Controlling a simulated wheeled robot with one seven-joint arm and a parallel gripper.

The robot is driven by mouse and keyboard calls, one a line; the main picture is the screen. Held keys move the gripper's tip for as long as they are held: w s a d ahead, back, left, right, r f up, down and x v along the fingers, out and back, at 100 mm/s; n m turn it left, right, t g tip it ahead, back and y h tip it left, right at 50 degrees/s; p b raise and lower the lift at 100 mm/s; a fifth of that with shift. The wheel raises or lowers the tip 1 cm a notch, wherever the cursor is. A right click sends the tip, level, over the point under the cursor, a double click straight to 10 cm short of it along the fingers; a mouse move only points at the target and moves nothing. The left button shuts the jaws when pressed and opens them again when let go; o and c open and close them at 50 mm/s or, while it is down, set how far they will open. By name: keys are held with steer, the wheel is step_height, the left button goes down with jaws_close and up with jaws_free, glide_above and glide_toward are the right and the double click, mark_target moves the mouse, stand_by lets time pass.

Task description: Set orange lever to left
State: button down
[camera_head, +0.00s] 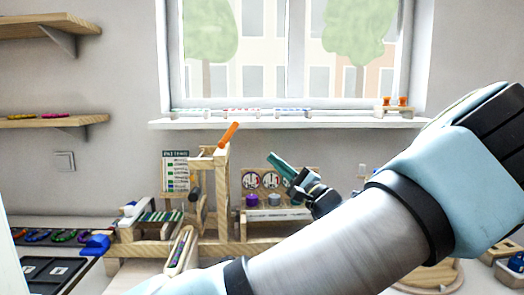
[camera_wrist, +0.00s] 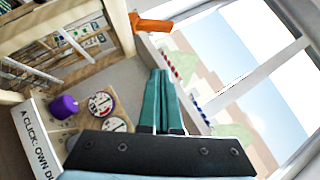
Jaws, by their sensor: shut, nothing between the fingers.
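The orange lever (camera_head: 229,135) sticks up from the top of a wooden frame (camera_head: 223,185) in the head view, tilted with its upper end to the right. In the wrist view the orange lever (camera_wrist: 151,22) shows at the top, beside the wooden post. My gripper (camera_head: 273,157) has teal fingers and is to the right of the lever and somewhat lower in the head view, apart from it. In the wrist view my gripper (camera_wrist: 159,75) has its fingers together with nothing between them. The lever's pivot is not clear.
A board with round dials and a purple knob (camera_head: 252,200) stands right of the frame; the knob also shows in the wrist view (camera_wrist: 63,106). A pattern card (camera_head: 175,171) stands left. The window sill (camera_head: 300,123) runs behind. My arm hides the lower right.

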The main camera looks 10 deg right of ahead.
mark_target(229, 134)
steer(key=w+a+r+p, duration=0.5)
steer(key=w+a+r, duration=0.1)
steer(key=w+a, duration=0.1)
steer(key=shift+w, duration=0.3)
steer(key=shift+w+a+n, duration=0.1)
steer(key=shift+n, duration=0.2)
